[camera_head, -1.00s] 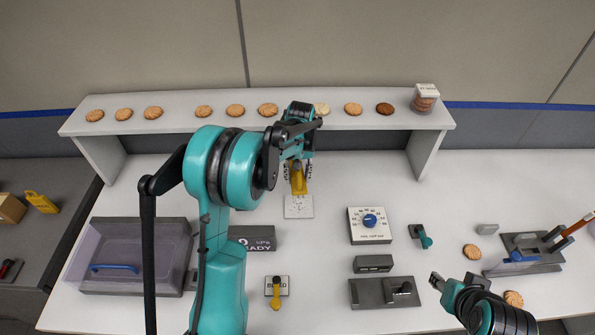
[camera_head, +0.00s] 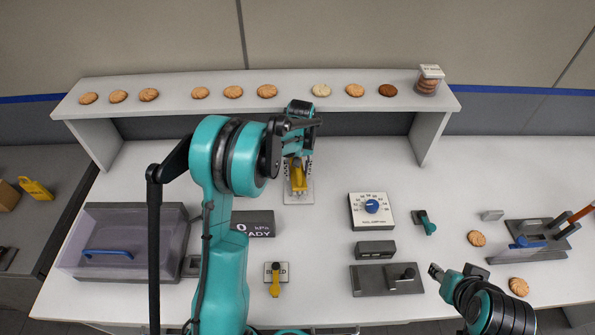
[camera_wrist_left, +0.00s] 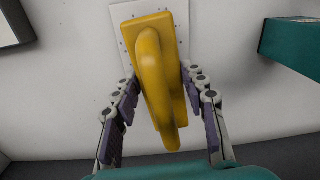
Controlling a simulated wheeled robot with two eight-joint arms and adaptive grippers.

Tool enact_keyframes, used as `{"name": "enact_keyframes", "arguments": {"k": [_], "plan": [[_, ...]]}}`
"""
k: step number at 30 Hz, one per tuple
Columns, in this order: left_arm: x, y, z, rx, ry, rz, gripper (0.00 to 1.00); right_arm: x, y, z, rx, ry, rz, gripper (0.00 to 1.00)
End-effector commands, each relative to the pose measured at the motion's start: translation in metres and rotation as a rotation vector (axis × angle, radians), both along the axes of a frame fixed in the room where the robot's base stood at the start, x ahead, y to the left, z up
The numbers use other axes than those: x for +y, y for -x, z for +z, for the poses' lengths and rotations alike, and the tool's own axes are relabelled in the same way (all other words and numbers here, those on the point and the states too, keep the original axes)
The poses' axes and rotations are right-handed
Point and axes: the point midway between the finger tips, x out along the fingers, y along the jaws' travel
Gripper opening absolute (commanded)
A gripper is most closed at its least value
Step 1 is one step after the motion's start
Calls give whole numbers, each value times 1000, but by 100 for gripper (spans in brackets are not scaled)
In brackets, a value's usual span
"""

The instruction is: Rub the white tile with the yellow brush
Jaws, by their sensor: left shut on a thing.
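My left gripper (camera_head: 298,172) is shut on the yellow brush (camera_head: 298,182) at the back middle of the table, in front of the shelf. In the left wrist view the brush (camera_wrist_left: 157,75) lies lengthwise between the two fingers (camera_wrist_left: 162,108). The white tile (camera_head: 291,196) is below the brush, and its dotted edge also shows in the left wrist view (camera_wrist_left: 126,14). The brush covers much of the tile. Whether its bristles touch the tile is hidden. My right gripper (camera_head: 437,272) is at the front right, away from the tile; its fingers are too small to read.
A shelf (camera_head: 215,86) with a row of biscuits runs along the back. A dial box (camera_head: 371,211) stands right of the tile, a display (camera_head: 262,229) in front of it. A clear-lidded box (camera_head: 125,240) is at the left. Table between tile and dial is clear.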

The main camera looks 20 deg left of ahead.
Motion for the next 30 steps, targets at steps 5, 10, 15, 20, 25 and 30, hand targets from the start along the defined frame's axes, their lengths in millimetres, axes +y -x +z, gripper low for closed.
{"name": "enact_keyframes", "arguments": {"k": [5,10,15,20,25,30], "plan": [[0,0,0,0,0,0,15,0,0,0,0,0,0,40],[0,0,-1,0,0,0,15,0,0,-1,0,0,0,40],[0,0,-4,0,0,0,15,0,0,-3,0,0,0,40],[0,0,-7,0,0,0,15,0,0,-6,0,0,0,40],[0,0,-11,0,0,0,15,0,0,-9,0,0,0,40],[0,0,-14,0,0,0,15,0,0,-11,0,0,0,40]]}}
